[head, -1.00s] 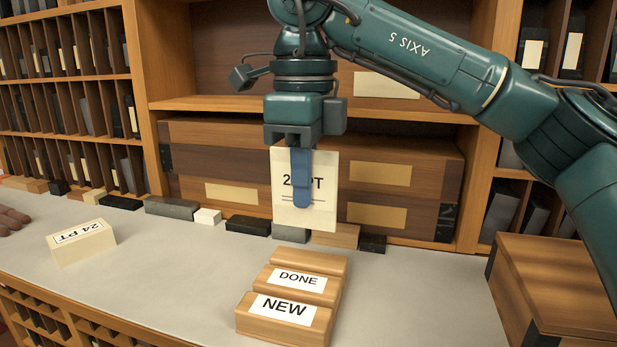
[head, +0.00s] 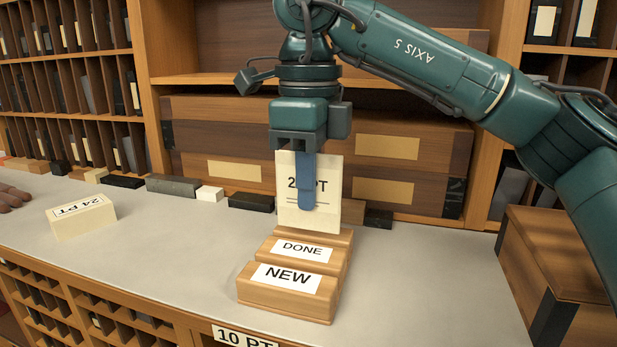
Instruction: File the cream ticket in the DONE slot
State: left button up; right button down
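The cream ticket (head: 325,213) is upright and faces me, with large print that a blue finger partly covers. My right gripper (head: 307,190) is shut on its upper part and points down. The wooden ticket holder (head: 288,299) stands below on the bench, with a front block labelled NEW (head: 287,277) and one behind it labelled DONE (head: 302,251). The ticket's bottom edge appears just above or at the back of the DONE block. I cannot tell whether it touches or enters a slot.
A cream 24 PT block (head: 82,216) sits on the grey bench top (head: 180,240) at left. Dark and light small blocks (head: 172,185) line the back. A wooden box (head: 565,265) stands at right. Shelves and drawers (head: 390,180) rise behind.

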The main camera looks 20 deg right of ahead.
jog(key=shift+f, duration=0.45)
dwell(0.5)
jog(key=shift+s+a+f+b, duration=0.1)
jog(key=shift+f+b, duration=0.7)
jog(key=shift+r, duration=0.15)
jog(key=shift+r+p, duration=0.45)
jog(key=shift+p, duration=0.1)
jog(key=shift+r+p, duration=0.4)
jog(key=shift+r, duration=0.1)
jog(key=shift+r, duration=0.1)
jog(key=shift+f+b, duration=0.35)
jog(key=shift+f, duration=0.4)
